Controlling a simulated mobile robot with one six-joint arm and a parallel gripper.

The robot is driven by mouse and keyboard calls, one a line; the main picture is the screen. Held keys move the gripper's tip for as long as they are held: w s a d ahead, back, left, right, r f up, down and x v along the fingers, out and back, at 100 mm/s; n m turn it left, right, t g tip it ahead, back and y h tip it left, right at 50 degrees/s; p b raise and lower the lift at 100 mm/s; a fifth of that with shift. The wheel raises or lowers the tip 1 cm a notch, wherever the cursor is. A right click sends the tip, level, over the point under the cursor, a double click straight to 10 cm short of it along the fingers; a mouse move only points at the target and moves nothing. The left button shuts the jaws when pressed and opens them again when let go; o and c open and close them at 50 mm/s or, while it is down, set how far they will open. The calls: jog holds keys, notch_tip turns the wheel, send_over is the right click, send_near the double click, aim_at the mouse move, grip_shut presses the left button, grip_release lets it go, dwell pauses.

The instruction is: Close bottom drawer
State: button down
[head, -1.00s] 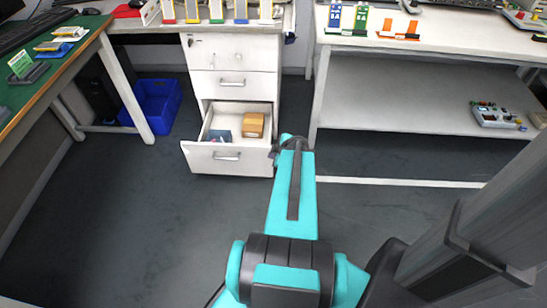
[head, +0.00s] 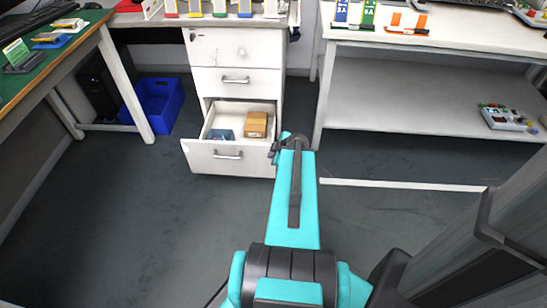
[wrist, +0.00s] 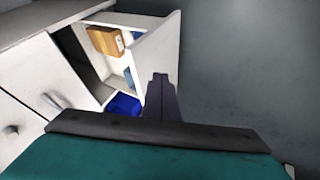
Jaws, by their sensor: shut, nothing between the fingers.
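The bottom drawer (head: 228,155) of the white cabinet stands pulled out, with its front panel forward of the cabinet. A brown box (head: 257,124) and a flat blue item (head: 222,134) lie inside it. My gripper (head: 278,146) is at the right end of the drawer front; its tips are small and partly hidden by my arm. In the wrist view, my gripper (wrist: 160,78) is shut and empty, overlapping the outer side of the drawer front (wrist: 158,55) in the picture. I cannot tell whether it touches. The brown box (wrist: 103,41) also shows there.
The two upper drawers (head: 237,80) are shut. A white shelf table (head: 425,95) stands to the right. The floor in front of the cabinet is clear.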

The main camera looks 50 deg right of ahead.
aim_at(266, 149)
jog(key=shift+b+x, duration=2)
jog(key=shift+b, duration=1.75)
jog(key=shift+w+f+b, duration=0.1)
jog(key=shift+f+b, duration=0.2)
jog(key=shift+b, duration=0.55)
jog(key=shift+w+d+r+b, duration=0.1)
jog(key=shift+w+d+b, duration=0.1)
jog(key=shift+w+d, duration=0.3)
jog(key=shift+w+d+f+b, duration=0.1)
jog(key=shift+w+d+b, duration=0.15)
jog(key=shift+d, duration=0.4)
jog(key=shift+w+d+r+b, duration=0.15)
jog(key=shift+w+d, duration=0.2)
jog(key=shift+d, duration=0.25)
jog(key=shift+d, duration=0.1)
jog(key=shift+w+d, duration=0.1)
jog(key=shift+w, duration=0.05)
jog(key=w+d, duration=0.7)
jog(key=d, duration=0.5)
jog(key=w+d+p, duration=0.1)
jog(key=w+d, duration=0.6)
jog(key=d, duration=0.4)
jog(key=shift+w+d, duration=0.4)
jog(key=shift+a, duration=0.1)
